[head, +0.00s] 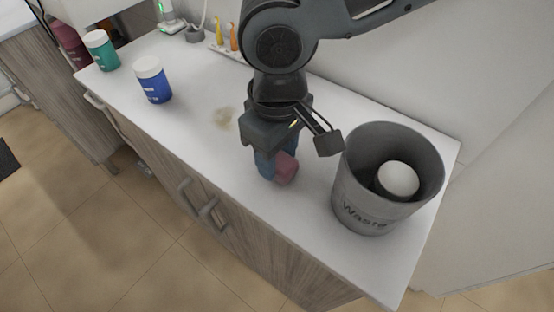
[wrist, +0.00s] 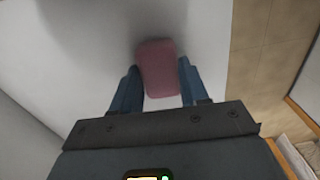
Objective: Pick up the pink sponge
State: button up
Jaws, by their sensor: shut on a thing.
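The pink sponge (head: 286,168) is at the front middle of the white counter in the head view, just under my gripper (head: 274,172). In the wrist view the pink sponge (wrist: 158,68) sits between the two blue fingers of my gripper (wrist: 159,82) and reaches past their tips. The gripper is shut on it. In the head view, part of the sponge is hidden behind the fingers. I cannot tell whether it touches the counter or is slightly above it.
A grey waste bin (head: 349,200) with a white round object (head: 398,180) inside stands close at right. A blue tub (head: 153,82) and a green tub (head: 101,50) stand at left. A brownish smudge (head: 222,118) marks the counter (head: 190,110). The wall runs behind.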

aim_at(277, 158)
jog(key=c, duration=0.3)
notch_tip(277, 158, up, 10)
dwell(0.7)
